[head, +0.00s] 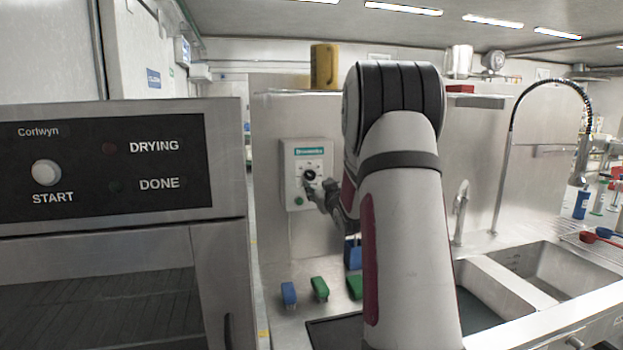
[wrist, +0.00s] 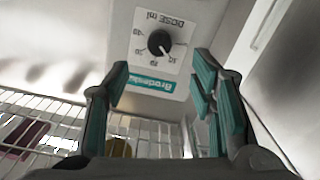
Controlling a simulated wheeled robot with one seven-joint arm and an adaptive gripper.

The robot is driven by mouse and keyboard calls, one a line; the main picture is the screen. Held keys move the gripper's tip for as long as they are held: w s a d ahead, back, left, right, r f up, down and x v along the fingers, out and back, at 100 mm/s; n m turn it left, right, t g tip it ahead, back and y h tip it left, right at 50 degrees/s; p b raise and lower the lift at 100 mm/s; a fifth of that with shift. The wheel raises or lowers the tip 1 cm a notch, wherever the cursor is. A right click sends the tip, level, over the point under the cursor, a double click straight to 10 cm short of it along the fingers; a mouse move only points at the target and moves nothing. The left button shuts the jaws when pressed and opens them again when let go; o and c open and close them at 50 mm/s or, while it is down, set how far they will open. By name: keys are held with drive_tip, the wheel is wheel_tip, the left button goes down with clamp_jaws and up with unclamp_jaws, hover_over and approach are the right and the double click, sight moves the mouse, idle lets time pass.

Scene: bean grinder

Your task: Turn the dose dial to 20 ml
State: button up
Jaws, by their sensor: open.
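The white dispenser box (head: 298,200) with a teal label is mounted on the steel wall panel. Its dose dial (head: 310,175) is a small black round knob on the front. In the wrist view the dial (wrist: 158,42) appears upside down under "DOSE ml", ringed by small numbers. Its white pointer slants to the lower right of that picture; the number it marks is too small to read surely. My gripper (head: 318,191) is in front of the box, just below the dial. In the wrist view its teal-padded fingers (wrist: 165,78) are apart, with nothing between them, short of the dial.
Blue (head: 289,294) and green (head: 320,288) handled items lie on the counter below the box. A yellow container (head: 324,67) stands on the shelf above. A drying machine (head: 225,160) stands at left, a sink (head: 550,268) at right. A wire rack (wrist: 60,105) shows in the wrist view.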

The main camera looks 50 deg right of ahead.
sight(311, 177)
drive_tip(key=x, duration=0.9)
drive_tip(key=c, duration=1.1)
